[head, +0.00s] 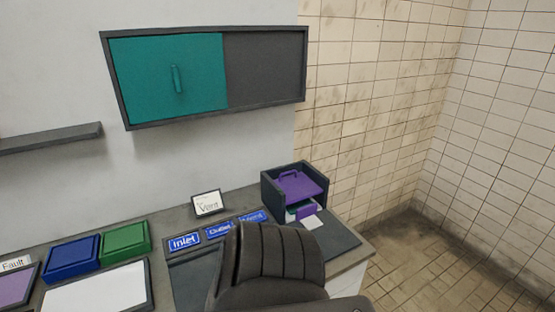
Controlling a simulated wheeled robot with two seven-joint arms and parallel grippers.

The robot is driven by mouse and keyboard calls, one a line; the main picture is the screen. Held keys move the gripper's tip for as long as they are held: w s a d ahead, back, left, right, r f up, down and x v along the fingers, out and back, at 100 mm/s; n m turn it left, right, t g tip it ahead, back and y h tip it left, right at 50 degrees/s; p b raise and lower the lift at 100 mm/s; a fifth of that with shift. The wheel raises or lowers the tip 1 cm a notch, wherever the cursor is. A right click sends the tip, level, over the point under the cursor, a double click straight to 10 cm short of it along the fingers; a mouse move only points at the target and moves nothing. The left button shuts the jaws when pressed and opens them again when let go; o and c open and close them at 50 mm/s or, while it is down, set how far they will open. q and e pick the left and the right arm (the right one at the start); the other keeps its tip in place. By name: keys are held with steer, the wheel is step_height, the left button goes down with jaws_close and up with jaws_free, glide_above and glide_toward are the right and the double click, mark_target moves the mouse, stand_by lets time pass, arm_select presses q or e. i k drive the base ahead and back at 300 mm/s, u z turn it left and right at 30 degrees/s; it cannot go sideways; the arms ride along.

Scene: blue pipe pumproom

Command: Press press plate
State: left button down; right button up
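A purple plate with a raised handle (298,185) sits between the dark walls of an open-fronted box (268,196) at the right end of the counter. It looks like the press plate. Below it are a green edge, a smaller purple piece (306,211) and white sheets (311,223), partly hidden by the box and too small to make out fully. Neither of my grippers shows in the head view.
A dark padded chair back (270,256) stands before the counter. A teal-doored wall cabinet (263,70) hangs above. Floor at right is clear.

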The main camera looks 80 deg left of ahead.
mark_target(297, 186)
steer(key=u, duration=1.65)
steer(key=i, duration=0.4)
